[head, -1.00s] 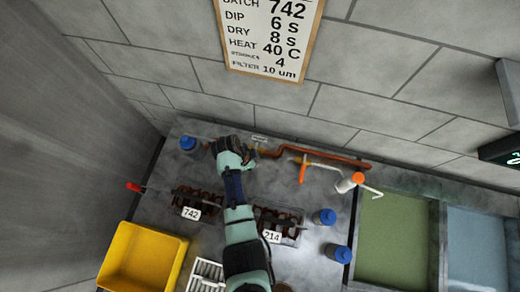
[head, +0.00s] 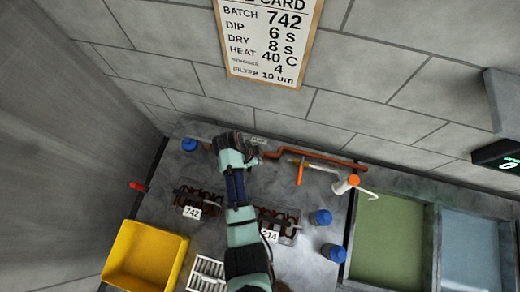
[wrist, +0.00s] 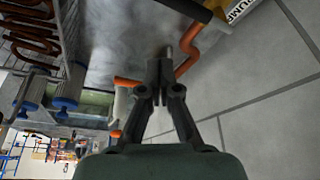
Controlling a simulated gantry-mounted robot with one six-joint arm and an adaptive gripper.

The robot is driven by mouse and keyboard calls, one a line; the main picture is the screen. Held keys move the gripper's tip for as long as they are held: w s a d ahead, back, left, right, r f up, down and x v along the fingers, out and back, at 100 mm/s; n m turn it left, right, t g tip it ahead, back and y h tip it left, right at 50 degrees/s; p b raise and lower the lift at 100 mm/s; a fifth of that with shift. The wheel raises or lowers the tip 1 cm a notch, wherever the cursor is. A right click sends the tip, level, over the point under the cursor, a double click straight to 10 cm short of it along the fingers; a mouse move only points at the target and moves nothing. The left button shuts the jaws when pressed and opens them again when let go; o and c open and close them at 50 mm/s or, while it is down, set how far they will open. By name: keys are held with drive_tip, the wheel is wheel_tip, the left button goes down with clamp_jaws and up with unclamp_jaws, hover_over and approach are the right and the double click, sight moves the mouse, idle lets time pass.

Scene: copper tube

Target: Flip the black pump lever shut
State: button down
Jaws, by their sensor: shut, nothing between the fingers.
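In the wrist view, a black lever-like bar (wrist: 190,9) shows at the top edge, beside a yellow part and a label (wrist: 242,8) reading in part "PUMP". Most of it is cut off by the frame. My gripper (wrist: 160,66) is shut and empty, with its fingertips apart from the black bar and near the copper tube (wrist: 190,62). In the head view my gripper (head: 248,158) is by the back wall at the left end of the copper tube (head: 310,153). My wrist hides the lever there.
An orange-handled valve (head: 299,174) and a white, orange-topped nozzle (head: 346,185) stand right of my gripper. Coil racks tagged 742 (head: 192,212) and 214 lie below, beside my arm. A yellow bin (head: 145,258) is at the left front.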

drive_tip(key=v, duration=0.4)
drive_tip(key=shift+w+d+r, duration=0.1)
drive_tip(key=shift+w+d, duration=0.1)
drive_tip(key=shift+w, duration=0.05)
